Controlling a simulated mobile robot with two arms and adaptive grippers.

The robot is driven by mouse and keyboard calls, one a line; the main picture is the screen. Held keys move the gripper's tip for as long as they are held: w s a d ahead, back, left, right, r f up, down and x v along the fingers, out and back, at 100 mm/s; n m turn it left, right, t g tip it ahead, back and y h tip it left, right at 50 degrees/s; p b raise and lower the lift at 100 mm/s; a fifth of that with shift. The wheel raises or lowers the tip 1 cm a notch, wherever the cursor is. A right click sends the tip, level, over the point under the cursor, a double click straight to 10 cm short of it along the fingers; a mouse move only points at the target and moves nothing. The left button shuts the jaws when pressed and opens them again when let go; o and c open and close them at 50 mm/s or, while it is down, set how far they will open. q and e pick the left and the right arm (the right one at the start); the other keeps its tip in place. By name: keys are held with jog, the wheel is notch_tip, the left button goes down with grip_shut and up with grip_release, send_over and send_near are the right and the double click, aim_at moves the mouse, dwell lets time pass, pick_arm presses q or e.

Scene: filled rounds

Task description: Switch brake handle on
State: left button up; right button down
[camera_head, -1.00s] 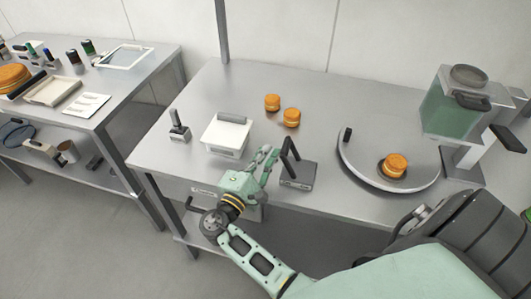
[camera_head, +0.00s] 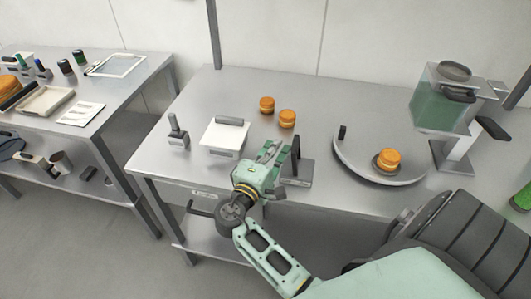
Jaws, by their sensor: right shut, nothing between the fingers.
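A dark lever (camera_head: 297,146) stands nearly upright on a grey base block (camera_head: 300,174) on the steel table, in the middle of the head view. I take it for the brake handle, though no label shows. My right gripper (camera_head: 273,151) is shut and empty, just left of the lever. Its fingers overlap the base's left side in the picture, and I cannot tell whether they touch the lever. My left gripper is not in view.
A white-topped box (camera_head: 222,138) and a small lever device (camera_head: 177,133) stand left. Two orange filled rounds (camera_head: 267,104) (camera_head: 287,118) sit behind. A round turntable (camera_head: 346,166) holding another round (camera_head: 387,159) and a green-tank dispenser (camera_head: 440,108) stand right.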

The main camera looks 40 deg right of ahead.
aim_at(295, 149)
jog(key=s+d+m+b, duration=0.1)
jog(key=s+m, duration=0.1)
jog(key=s+d+r+m+y, duration=0.1)
jog(key=d+m, duration=0.1)
jog(key=shift+s+d+r+m+b, duration=0.2)
jog(key=shift+s+d+m+b, duration=0.1)
jog(key=shift+s+b, duration=0.1)
jog(key=shift+s+d+r+m+y, duration=0.15)
jog(key=shift+s+d+m+y, duration=0.15)
jog(key=shift+s+d+m, duration=0.35)
jog(key=shift+a, duration=0.1)
